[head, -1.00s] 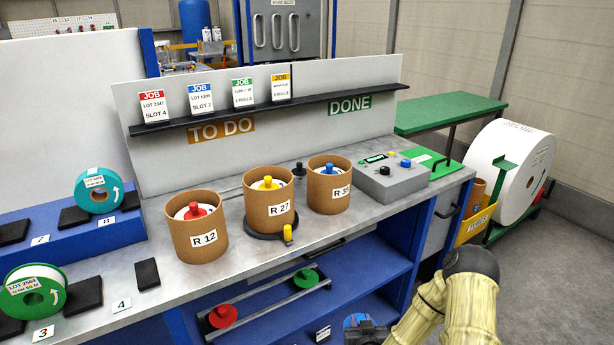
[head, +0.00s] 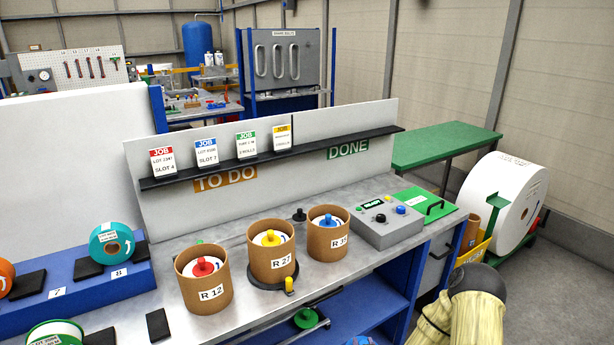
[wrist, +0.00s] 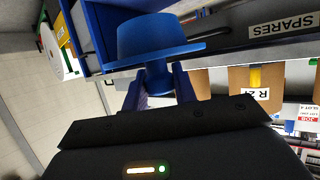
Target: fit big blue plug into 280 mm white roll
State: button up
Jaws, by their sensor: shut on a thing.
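The big blue plug (wrist: 158,38) is in the wrist view, a wide flange with a tapered body above it and a stem below. My gripper (wrist: 160,82) is shut on the stem. In the head view only a sliver of blue shows at the bottom edge, and my gripper is cut off there. The large white roll (head: 502,205) stands upright on a green stand at the right of the head view, with a dark core opening on its right side. It also shows at the left of the wrist view (wrist: 56,52). The plug and roll are apart.
The workbench (head: 355,265) carries cardboard tubs R 12 (head: 210,294), R 27 (head: 277,266) and R 35 (head: 335,243), and a grey control box (head: 385,232). A yellow bin (head: 476,250) stands close to the roll. Grey floor (head: 560,290) is clear in front of the roll.

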jog(key=shift+f, duration=0.1)
jog(key=s+f, duration=0.6)
jog(key=f, duration=0.5)
jog(key=shift+d+f, duration=0.1)
jog(key=shift+d, duration=0.05)
